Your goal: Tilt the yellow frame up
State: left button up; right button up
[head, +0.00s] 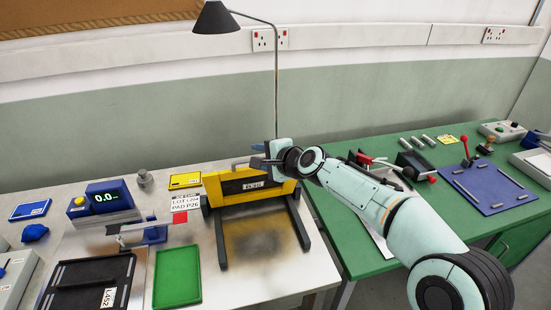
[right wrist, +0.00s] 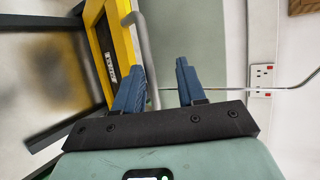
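The yellow frame (head: 250,186), with a black panel and a white label, stands at the back of a black base on the white table. Its yellow edge also shows in the right wrist view (right wrist: 126,38). A grey bar handle (right wrist: 147,55) is fixed along this edge. My right gripper (head: 262,158) is at the frame's upper edge. In the right wrist view its two blue fingers are apart, with the lower part of the bar between them, nearer the left finger. I cannot tell whether that finger touches it. My left gripper is not in view.
A thin lamp post (head: 276,95) rises behind the right gripper. A green tray (head: 178,276), a blue display box (head: 108,198) and a caliper-like tool lie left of the frame. A green table (head: 350,215) with tools stands right. The stained tabletop between the base rails is clear.

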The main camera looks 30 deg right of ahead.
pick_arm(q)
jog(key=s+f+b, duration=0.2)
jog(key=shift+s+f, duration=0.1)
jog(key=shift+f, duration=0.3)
pick_arm(e)
jog(key=v, duration=1.2)
jog(key=shift+s, duration=0.2)
